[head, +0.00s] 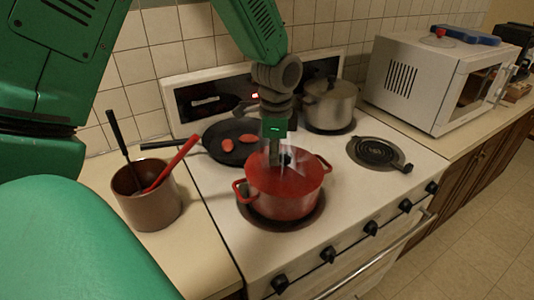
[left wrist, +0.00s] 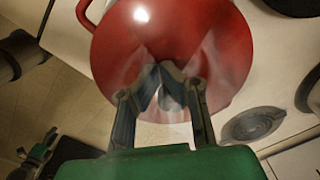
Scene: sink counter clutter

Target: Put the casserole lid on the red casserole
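The red casserole (head: 283,203) stands on the front left burner; its red round shape fills the upper middle of the left wrist view (left wrist: 165,30). Glassy streaks over its top look like a see-through casserole lid (head: 297,165). My left gripper (head: 281,157) points down over the casserole. In the left wrist view its fingertips (left wrist: 165,82) close in around a small dark knob at the lid's middle. The lid's edge is hard to make out, so I cannot tell whether it rests on the rim or hangs just above. My right gripper does not show clearly.
A pan (head: 230,155) with red pieces and a steel pot (head: 329,107) stand on the back burners. A brown crock (head: 148,205) with utensils is at left. The front right burner (head: 376,153) is bare. A microwave (head: 425,85) stands at right.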

